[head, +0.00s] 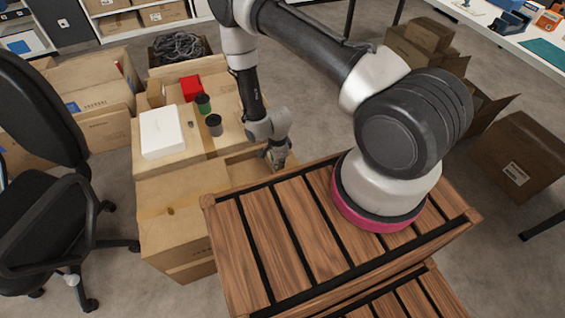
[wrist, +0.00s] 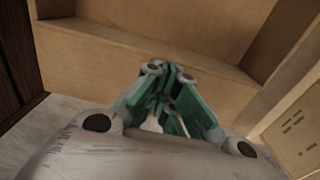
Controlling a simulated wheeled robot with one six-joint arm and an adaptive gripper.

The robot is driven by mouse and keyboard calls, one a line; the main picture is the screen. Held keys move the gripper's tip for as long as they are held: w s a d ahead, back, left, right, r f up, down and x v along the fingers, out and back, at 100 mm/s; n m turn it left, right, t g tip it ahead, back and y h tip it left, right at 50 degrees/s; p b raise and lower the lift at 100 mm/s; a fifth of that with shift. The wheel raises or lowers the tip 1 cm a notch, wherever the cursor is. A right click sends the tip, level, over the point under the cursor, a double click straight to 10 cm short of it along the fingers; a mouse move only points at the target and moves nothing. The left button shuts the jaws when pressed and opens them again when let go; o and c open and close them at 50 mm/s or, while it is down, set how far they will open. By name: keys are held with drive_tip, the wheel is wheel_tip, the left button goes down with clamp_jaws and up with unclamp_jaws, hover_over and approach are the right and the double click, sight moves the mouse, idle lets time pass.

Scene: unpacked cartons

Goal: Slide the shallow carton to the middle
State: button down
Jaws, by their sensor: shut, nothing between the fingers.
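My gripper (head: 277,160) points down just beyond the wooden slatted platform, at the right end of the group of cartons. In the wrist view its green-padded fingers (wrist: 170,100) are closed together and empty. An open, low-walled carton (head: 232,172) lies beside my gripper, partly hidden by the platform; it looks like the shallow carton. In the wrist view a brown carton wall (wrist: 110,62) with its rim and open inside fills the view behind the fingers. I cannot tell whether the fingers touch it.
Next to it, cartons carry a white box (head: 162,132), a red box (head: 191,88), a green cup (head: 204,103) and a grey cup (head: 214,124). A carton (head: 172,222) stands at front left, beside an office chair (head: 50,190). Floor (head: 320,110) is clear behind my gripper.

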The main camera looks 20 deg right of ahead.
sight(258, 170)
drive_tip(key=a, duration=0.8)
drive_tip(key=shift+a, duration=0.15)
